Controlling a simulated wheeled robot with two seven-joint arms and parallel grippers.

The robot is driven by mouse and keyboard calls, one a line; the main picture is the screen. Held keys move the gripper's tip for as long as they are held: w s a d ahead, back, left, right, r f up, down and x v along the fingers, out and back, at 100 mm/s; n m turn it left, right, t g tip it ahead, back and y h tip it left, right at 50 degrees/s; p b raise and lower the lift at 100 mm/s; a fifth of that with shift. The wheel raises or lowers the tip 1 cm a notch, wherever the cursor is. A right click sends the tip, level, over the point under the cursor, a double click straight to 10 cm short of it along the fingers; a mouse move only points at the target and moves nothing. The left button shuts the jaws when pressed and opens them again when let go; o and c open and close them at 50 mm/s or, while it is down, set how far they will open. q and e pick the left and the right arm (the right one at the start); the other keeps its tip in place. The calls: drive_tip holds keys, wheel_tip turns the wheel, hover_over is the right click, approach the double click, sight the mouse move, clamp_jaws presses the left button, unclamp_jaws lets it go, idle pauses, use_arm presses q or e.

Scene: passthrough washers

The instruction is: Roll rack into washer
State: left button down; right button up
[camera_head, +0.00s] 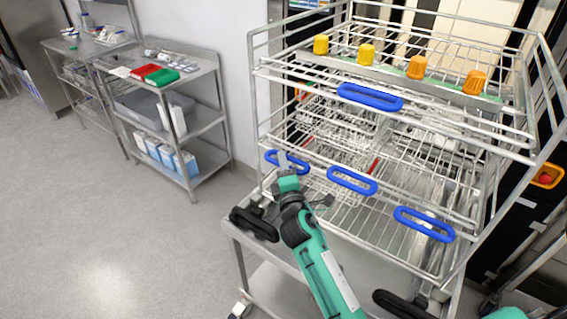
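The tall wire rack (455,185) stands upright on a steel cart (275,258) in the right half of the head view. It has several blue loop handles on its near side, including a left one (272,156), a middle one (352,181) and a right one (425,224). The washer appears to be behind the rack, mostly hidden; dark panels (518,212) show at the right.
Yellow (367,54) and orange (417,67) caps sit on the rack's upper level. Black cart handles (254,225) flank my forearm. Steel shelves (198,84) with red and green trays stand along the left wall. The floor (90,220) at left is clear.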

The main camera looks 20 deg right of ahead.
drive_tip(key=shift+w, duration=0.15)
clamp_jaws()
drive_tip(key=shift+d, duration=0.15)
